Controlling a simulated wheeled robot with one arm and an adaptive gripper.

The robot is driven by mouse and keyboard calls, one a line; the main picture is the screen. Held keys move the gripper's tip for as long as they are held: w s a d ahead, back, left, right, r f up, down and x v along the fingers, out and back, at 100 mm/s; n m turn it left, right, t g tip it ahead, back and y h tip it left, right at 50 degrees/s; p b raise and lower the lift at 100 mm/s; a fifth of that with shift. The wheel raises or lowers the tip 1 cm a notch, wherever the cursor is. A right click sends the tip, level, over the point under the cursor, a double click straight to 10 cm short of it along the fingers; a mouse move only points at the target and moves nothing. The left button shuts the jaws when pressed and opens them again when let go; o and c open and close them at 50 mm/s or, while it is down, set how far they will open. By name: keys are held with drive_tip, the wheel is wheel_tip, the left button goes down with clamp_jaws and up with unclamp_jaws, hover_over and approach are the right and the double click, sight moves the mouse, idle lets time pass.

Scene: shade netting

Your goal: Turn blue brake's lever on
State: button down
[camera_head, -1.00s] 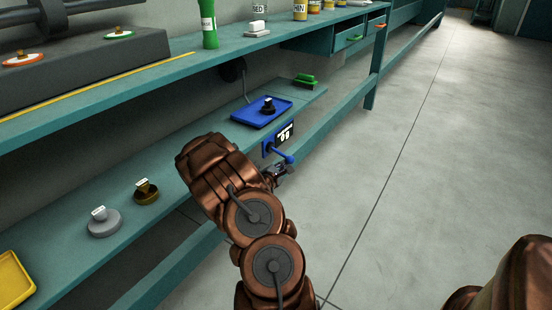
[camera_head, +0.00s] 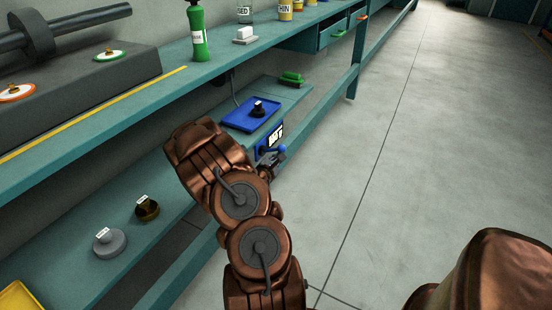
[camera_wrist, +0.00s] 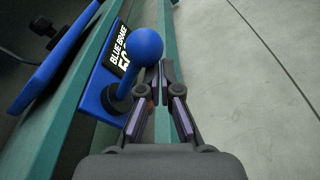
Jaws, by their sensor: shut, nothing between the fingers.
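The blue brake is a blue plate (camera_head: 262,153) on the front edge of the lower shelf, with a black and white label (camera_head: 275,136). Its lever ends in a blue ball knob (camera_head: 283,149). In the wrist view the knob (camera_wrist: 147,45) is large, and the lever arm runs down-left from it to a round pivot (camera_wrist: 116,98). The knob covers part of the label reading "BLUE BRAKE". My gripper (camera_wrist: 165,68) is shut and empty, its tips just right of and below the knob in the wrist view. I cannot tell whether they touch it.
A blue tray (camera_head: 233,122) with a black knob sits on the lower shelf behind the brake, beside a green block (camera_head: 291,78). Grey and brown round knobs stand on the near shelf. The floor (camera_head: 430,150) to the right is clear.

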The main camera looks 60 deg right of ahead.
drive_tip(key=shift+s+d+r, duration=0.15)
drive_tip(key=shift+s+r, duration=0.05)
drive_tip(key=shift+r, duration=0.25)
idle(0.3)
wheel_tip(320, 180, down, 5)
drive_tip(key=b, duration=0.1)
drive_tip(key=w+a+r+p, duration=0.1)
drive_tip(key=a+r, duration=0.1)
drive_tip(key=a, duration=0.7)
drive_tip(key=shift+a, duration=0.25)
drive_tip(key=shift+r, duration=0.1)
drive_tip(key=shift+a, duration=0.1)
